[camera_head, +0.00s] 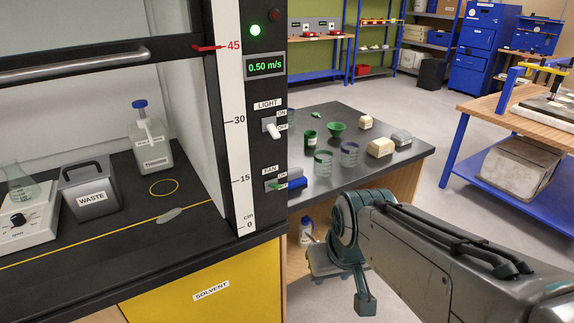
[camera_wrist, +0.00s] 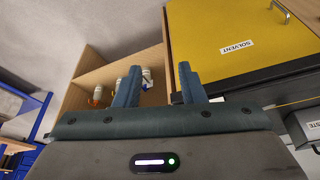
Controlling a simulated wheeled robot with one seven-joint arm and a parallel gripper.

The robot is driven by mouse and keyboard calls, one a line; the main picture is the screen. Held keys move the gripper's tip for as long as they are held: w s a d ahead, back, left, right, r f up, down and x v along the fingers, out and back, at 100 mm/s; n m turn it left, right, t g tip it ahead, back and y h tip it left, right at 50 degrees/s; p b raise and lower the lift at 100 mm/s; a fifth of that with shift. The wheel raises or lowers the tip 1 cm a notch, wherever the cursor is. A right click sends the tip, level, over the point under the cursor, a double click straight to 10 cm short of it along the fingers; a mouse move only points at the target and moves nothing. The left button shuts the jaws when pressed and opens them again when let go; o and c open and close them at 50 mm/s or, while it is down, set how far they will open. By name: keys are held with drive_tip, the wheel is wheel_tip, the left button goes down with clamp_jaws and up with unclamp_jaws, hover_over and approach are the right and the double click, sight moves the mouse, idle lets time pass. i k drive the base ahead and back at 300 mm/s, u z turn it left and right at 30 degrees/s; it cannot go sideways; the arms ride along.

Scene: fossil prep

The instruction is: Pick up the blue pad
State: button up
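A small blue object (camera_head: 297,182), which may be the blue pad, lies on the dark bench beside the fume hood's post. The post hides its left part, so its full shape cannot be told. My gripper (camera_wrist: 160,68) has its two teal fingers spread apart in the wrist view, with nothing held between them. In the head view my gripper hangs low in front of the bench, below and to the right of the blue object. The blue object is not visible in the wrist view.
The bench (camera_head: 412,158) also holds green containers, glass jars (camera_head: 349,154) and pale blocks (camera_head: 380,148). Bottles (camera_wrist: 146,78) stand in the open wooden shelf beneath. The fume hood's post (camera_head: 240,120) and yellow solvent cabinet (camera_head: 205,290) are at left. Open floor lies right of the bench.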

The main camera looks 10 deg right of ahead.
sight(296, 178)
drive_tip(key=z, duration=0.3)
drive_tip(key=i, duration=1)
drive_tip(key=z, duration=0.6)
